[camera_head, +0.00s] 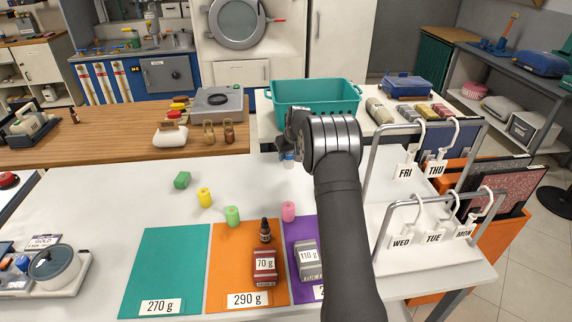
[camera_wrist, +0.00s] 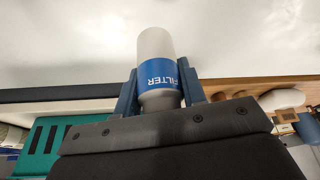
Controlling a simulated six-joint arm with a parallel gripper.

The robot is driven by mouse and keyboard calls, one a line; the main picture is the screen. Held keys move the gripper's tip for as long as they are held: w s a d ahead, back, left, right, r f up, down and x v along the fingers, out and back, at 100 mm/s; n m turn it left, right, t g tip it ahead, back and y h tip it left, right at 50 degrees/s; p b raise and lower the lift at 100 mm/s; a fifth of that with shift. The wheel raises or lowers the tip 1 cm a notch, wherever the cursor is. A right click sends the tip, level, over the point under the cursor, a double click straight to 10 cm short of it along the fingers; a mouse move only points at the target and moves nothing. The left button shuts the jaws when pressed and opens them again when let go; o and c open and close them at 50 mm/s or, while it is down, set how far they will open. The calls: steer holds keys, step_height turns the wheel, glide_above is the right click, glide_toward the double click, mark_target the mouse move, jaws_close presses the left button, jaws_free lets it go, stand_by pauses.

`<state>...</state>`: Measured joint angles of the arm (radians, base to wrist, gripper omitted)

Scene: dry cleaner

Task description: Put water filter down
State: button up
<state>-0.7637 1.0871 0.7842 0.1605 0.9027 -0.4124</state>
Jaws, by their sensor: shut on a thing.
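The water filter (camera_wrist: 155,60) is a white cylinder with a blue band reading "FILTER" and a grey end. My gripper (camera_wrist: 158,90) is shut on it, with one dark blue finger on each side of the band. In the head view a small blue and white part of the filter (camera_head: 289,158) shows below my gripper (camera_head: 290,145), over the white table near its back edge. My arm hides much of that area. I cannot tell whether the filter touches the table.
The white table (camera_head: 120,200) holds green, yellow and pink cylinders and a teal mat (camera_head: 165,265). An orange mat (camera_head: 235,240) and a purple mat (camera_head: 297,228) carry labelled weights. A teal basket (camera_head: 315,92) stands behind my gripper. Hanger racks (camera_head: 425,205) stand at right.

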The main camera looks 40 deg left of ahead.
mark_target(286, 162)
steer(key=shift+s+a+f, duration=0.1)
steer(key=shift+a+f, duration=0.25)
steer(key=shift+a, duration=0.05)
steer(key=shift+f, duration=1.85)
steer(key=shift+f, duration=0.1)
steer(key=shift+f, duration=0.1)
steer(key=o, duration=1)
steer(key=shift+r, duration=0.35)
steer(key=v, duration=1.1)
steer(key=shift+s+d+r, duration=0.1)
steer(key=shift+d+r, duration=0.1)
steer(key=shift+r, duration=0.1)
